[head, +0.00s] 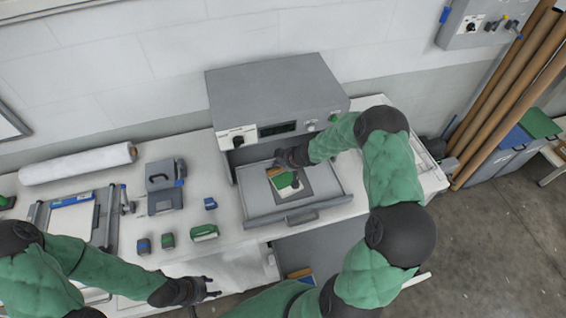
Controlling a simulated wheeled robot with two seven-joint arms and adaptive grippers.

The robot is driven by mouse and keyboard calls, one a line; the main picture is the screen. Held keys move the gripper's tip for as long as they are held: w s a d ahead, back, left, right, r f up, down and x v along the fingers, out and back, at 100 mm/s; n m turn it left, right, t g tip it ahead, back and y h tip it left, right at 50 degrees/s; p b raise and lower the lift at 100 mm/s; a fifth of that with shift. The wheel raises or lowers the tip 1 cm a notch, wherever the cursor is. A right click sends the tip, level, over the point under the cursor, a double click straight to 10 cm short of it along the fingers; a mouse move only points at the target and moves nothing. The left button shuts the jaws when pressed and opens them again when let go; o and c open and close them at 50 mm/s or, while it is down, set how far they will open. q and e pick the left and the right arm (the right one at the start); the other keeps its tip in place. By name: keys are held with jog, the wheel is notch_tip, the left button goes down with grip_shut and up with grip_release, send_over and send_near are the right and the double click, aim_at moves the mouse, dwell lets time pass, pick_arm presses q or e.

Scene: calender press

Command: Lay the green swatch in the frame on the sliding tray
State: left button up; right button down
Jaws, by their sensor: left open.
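The sliding tray (258,204) is pulled out from the grey press. A darker grey frame (304,194) lies on the tray. A small green swatch (283,181) shows in the frame's area, with a pale patch and a small dark shape beside it; whether it lies flat inside the frame is too small to tell. My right gripper (281,159) is just behind and above the swatch, at the tray's back part; its fingers are too small to read. My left gripper (211,288) is open and empty at the table's front edge, away from the tray.
The press (275,90) stands behind the tray. Small blue and green items, including a green-topped block (204,232), lie on the table left of the tray. A white roll (78,164) lies at the back left. Brown tubes (510,95) lean at the right.

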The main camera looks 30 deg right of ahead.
aim_at(285, 180)
pick_arm(q)
jog(key=shift+f, duration=0.15)
pick_arm(e)
jog(key=shift+x, duration=0.85)
jog(key=s, duration=0.1)
jog(key=s+d, duration=0.1)
jog(key=s, duration=0.1)
jog(key=shift+s+d, duration=0.2)
jog(key=shift+s, duration=0.05)
jog(key=shift+w, duration=0.1)
